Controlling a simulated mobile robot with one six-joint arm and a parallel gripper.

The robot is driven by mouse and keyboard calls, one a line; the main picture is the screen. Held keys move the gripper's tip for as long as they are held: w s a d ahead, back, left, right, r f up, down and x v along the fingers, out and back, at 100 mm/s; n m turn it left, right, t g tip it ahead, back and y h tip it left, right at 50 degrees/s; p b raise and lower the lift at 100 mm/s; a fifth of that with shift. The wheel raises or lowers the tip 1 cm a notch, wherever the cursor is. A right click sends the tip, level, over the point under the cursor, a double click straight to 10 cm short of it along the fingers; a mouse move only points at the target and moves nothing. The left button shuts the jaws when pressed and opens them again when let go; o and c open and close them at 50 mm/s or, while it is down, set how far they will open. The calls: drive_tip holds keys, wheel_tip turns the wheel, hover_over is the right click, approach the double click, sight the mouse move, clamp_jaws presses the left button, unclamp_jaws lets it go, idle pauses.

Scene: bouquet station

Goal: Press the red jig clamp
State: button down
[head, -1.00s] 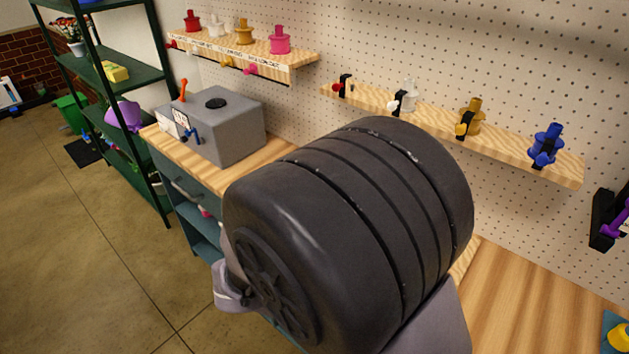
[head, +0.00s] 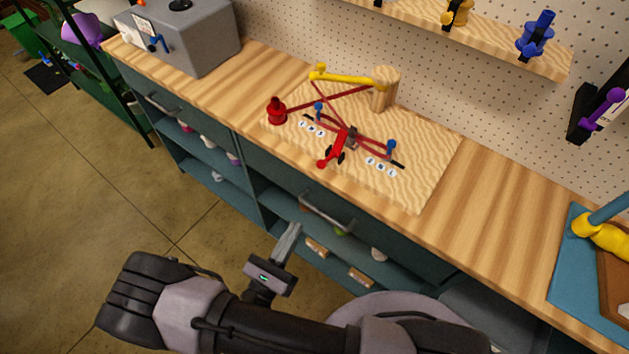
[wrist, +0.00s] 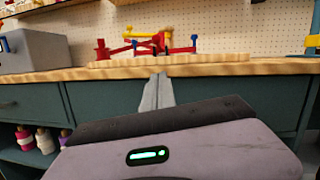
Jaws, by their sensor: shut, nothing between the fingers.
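The red jig clamp (head: 337,147) sits on a light wooden board (head: 420,180) on the workbench, with its red ball-ended lever pointing toward the front edge. It is part of a jig with red arms and blue knobs, and it also shows in the wrist view (wrist: 150,46). My gripper (head: 292,232) is shut and empty. It is in front of the bench, below the bench top's level, with its tip pointing toward the bench. In the wrist view the closed fingers (wrist: 158,82) are apart from the clamp.
A red knob (head: 276,110) and a wooden post (head: 384,90) with a yellow arm stand on the board. A grey box (head: 190,38) is at the bench's left end. A blue mat (head: 572,270) lies at right. Drawer handles (head: 326,212) project from the bench front.

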drive_tip(key=r+b+x, duration=0.2)
drive_tip(key=x, duration=1)
drive_tip(key=shift+a+r, duration=0.25)
drive_tip(key=shift+r, duration=0.2)
drive_tip(key=shift+s, duration=0.15)
